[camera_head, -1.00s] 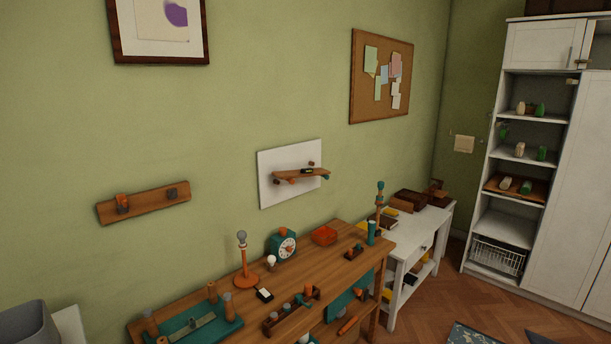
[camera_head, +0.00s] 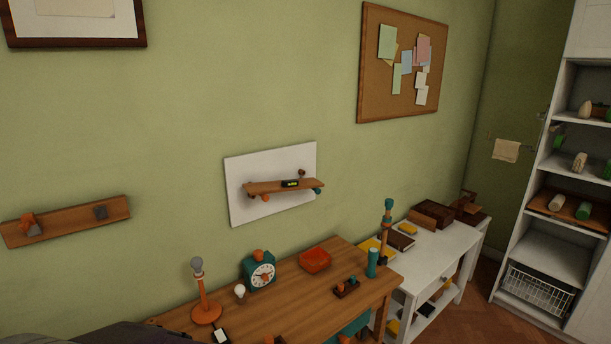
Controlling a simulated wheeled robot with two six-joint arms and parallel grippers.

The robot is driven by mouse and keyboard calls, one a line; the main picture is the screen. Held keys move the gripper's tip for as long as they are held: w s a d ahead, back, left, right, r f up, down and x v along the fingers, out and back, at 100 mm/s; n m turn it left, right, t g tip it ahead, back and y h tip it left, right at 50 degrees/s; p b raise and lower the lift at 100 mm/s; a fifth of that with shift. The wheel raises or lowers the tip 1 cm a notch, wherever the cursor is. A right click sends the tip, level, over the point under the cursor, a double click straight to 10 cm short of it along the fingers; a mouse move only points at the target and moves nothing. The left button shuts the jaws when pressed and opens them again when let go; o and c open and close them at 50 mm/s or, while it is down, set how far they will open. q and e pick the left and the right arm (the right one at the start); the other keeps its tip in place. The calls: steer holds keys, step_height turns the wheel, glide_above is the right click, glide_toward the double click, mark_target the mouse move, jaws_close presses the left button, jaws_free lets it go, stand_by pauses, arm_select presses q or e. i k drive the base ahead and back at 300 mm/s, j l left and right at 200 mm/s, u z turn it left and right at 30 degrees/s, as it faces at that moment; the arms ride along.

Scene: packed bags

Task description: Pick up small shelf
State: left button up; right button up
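A small wooden shelf (camera_head: 268,187) sits against a white backing panel (camera_head: 240,203) on the green wall, above the wooden table. A small dark item with yellow-green marks (camera_head: 290,184) rests on it, and round pegs show around it. Another small wooden wall shelf or rack (camera_head: 75,221) hangs at the left with orange and grey pieces on it. Which of the two the task names is not certain from the picture. Neither gripper can be made out. A dark shape at the lower left edge is too unclear to identify.
A white side table (camera_head: 440,252) and a white shelf unit (camera_head: 560,252) stand at the right.

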mark_target(284, 185)
steer(key=i+l+u, duration=0.1)
steer(key=i+l, duration=1.05)
steer(key=l, duration=0.15)
